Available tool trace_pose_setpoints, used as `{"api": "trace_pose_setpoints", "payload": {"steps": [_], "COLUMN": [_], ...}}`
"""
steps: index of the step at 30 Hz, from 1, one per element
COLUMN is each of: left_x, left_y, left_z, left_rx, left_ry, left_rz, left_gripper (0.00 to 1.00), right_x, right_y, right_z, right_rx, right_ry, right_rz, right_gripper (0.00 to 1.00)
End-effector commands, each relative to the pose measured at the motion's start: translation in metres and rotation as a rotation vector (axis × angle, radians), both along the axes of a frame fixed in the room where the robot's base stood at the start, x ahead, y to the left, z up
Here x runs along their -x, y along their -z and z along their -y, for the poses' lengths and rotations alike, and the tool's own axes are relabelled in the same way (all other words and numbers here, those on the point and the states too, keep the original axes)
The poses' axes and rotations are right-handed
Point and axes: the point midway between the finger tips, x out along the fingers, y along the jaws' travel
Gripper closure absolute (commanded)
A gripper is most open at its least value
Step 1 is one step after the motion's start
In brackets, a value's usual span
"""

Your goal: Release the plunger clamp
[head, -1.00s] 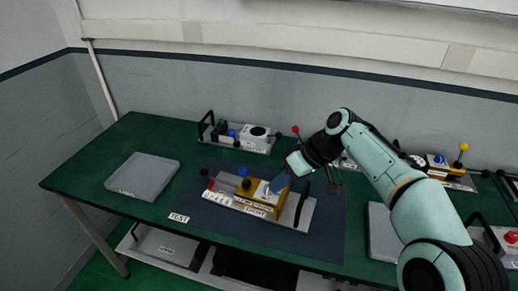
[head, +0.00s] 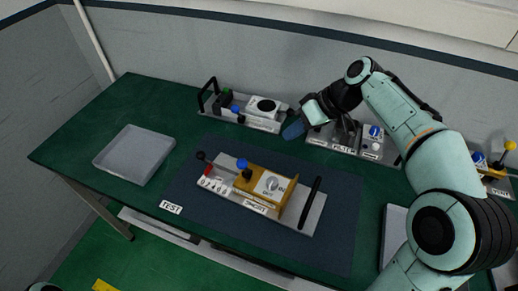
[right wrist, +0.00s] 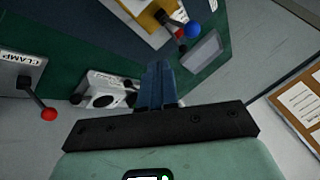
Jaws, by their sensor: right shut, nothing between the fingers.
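A module on the dark mat has a grey base plate (head: 312,219), a yellow bracket (head: 288,206) with a dial, a blue knob (head: 243,163) and a black ball lever (head: 201,156) beside a small red part. I cannot tell which part is the plunger clamp. In the right wrist view a panel marked CLAMP (right wrist: 18,68) shows at left, with a red ball lever (right wrist: 48,113). My right gripper (head: 293,131) is shut and empty, above the table behind the module and apart from it. Its blue fingers (right wrist: 158,85) are together. My left gripper is not in view.
A grey tray (head: 134,155) lies at left. A module with a white round-topped unit (head: 264,106) stands at the back. A FILTER panel (head: 344,148) stands behind my right arm. The mat (head: 335,245) is bare in front of the module.

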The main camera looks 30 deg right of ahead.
Motion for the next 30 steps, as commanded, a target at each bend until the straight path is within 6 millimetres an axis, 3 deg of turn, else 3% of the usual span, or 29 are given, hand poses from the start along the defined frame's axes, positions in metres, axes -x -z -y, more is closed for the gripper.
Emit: {"api": "trace_pose_setpoints", "payload": {"steps": [13,21,30], "left_x": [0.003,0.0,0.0], "left_y": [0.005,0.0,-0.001], "left_z": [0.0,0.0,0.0], "left_rx": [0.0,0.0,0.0], "left_ry": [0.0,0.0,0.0], "left_rz": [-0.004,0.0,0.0], "left_gripper": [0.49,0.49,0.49], "right_x": [-0.031,-0.031,-0.031], "right_y": [0.074,0.073,0.074], "right_z": [-0.044,-0.078,-0.083], "right_rx": [-0.002,0.001,0.0], "right_ry": [-0.003,-0.001,0.0], "right_rz": [-0.005,0.0,0.0], "right_gripper": [1.0,1.0,1.0]}}
